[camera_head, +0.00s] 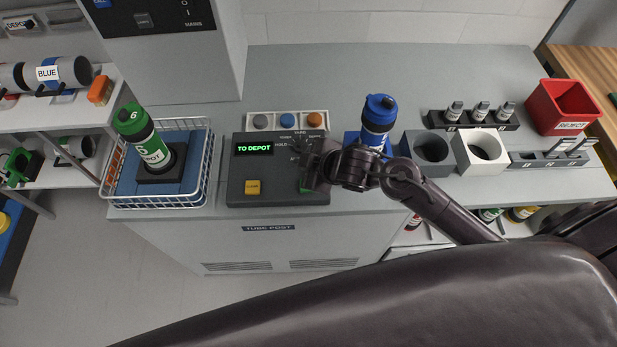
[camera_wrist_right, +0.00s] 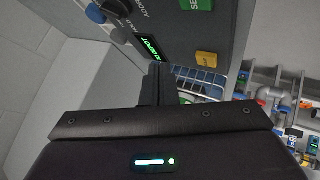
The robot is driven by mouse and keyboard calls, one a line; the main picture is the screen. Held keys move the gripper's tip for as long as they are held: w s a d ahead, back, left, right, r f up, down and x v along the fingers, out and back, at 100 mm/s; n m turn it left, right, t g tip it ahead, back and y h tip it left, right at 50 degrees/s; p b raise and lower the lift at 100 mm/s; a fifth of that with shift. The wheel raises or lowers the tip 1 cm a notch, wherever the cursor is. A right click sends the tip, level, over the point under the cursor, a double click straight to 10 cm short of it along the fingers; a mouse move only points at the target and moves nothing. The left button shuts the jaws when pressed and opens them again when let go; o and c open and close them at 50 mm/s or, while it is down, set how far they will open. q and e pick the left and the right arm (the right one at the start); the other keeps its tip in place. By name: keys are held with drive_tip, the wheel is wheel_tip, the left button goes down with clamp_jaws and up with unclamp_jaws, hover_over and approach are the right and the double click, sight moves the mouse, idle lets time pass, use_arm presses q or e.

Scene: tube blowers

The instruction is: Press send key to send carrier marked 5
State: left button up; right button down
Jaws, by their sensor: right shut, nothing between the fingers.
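The dark control panel (camera_head: 240,172) stands on the grey bench, its green display (camera_head: 254,149) reading "TO DEPOT". My right gripper (camera_head: 308,172) is shut and empty over the panel's right side; contact cannot be told. In the wrist view its fingers (camera_wrist_right: 155,85) are together. A blue carrier (camera_head: 378,118) stands right of the panel, its number unreadable. My left gripper is out of view.
A yellow key (camera_head: 253,187) is on the panel's left. A wire basket (camera_head: 207,165) holds a green carrier (camera_head: 140,136) marked 6. Grey (camera_head: 428,168) and white (camera_head: 468,160) ring holders and a red reject bin (camera_head: 562,107) stand to the right.

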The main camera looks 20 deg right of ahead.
drive_tip(key=r+n+g+y, duration=0.1)
drive_tip(key=n, duration=0.1)
drive_tip(key=d+r+n+g+y+p, duration=0.1)
drive_tip(key=n, duration=0.2)
drive_tip(key=s+d+r+n+g+y, duration=0.1)
drive_tip(key=n, duration=0.1)
drive_tip(key=shift+s+r, duration=0.1)
drive_tip(key=shift+r, duration=0.05)
wheel_tip(320, 180, down, 7)
drive_tip(key=b, duration=0.6)
drive_tip(key=shift+f+b, duration=0.7)
drive_tip(key=shift+f, duration=0.2)
drive_tip(key=shift+f, duration=0.15)
idle(1.0)
drive_tip(key=shift+f, duration=0.25)
